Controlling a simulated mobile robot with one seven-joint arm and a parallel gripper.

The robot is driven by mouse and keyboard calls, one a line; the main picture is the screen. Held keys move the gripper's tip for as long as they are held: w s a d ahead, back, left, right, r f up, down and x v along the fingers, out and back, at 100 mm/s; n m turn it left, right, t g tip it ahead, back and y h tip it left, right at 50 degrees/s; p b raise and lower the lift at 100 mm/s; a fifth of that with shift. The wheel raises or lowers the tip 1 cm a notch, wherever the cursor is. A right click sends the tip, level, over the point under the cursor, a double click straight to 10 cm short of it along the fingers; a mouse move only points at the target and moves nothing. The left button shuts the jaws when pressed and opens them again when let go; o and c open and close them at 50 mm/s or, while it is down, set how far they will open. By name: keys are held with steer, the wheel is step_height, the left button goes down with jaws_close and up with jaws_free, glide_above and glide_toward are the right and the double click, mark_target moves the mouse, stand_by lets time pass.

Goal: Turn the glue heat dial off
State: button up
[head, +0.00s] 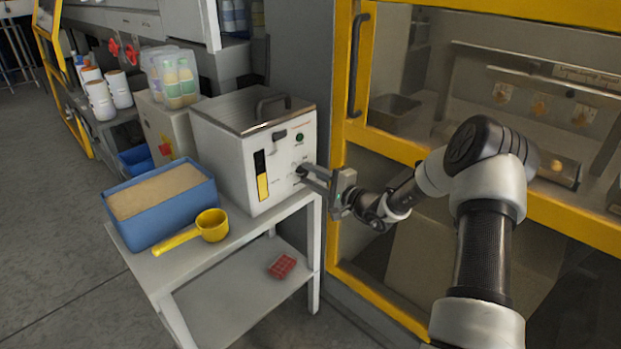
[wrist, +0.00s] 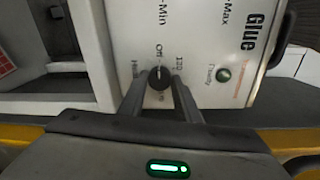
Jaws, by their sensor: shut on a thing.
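The glue unit (head: 257,148) is a white box with a grey lid on the white table, and its front panel also shows in the wrist view (wrist: 205,45). My gripper (wrist: 160,92) is shut on the dial, one finger on each side. In the head view my gripper (head: 303,175) reaches the panel from the right and hides the dial.
A blue bin of tan granules (head: 160,222) and a yellow scoop (head: 211,225) are on the table (head: 228,256) left of the unit. A red tray (head: 282,266) lies on the lower shelf. A yellow-framed machine (head: 340,130) stands close on the right.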

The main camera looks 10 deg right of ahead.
steer(key=o, duration=1.1)
steer(key=p+v, duration=0.2)
steer(key=v, duration=1.5)
steer(key=shift+s+d+p, duration=0.1)
steer(key=shift+s+p, duration=0.1)
steer(key=shift+p, duration=0.1)
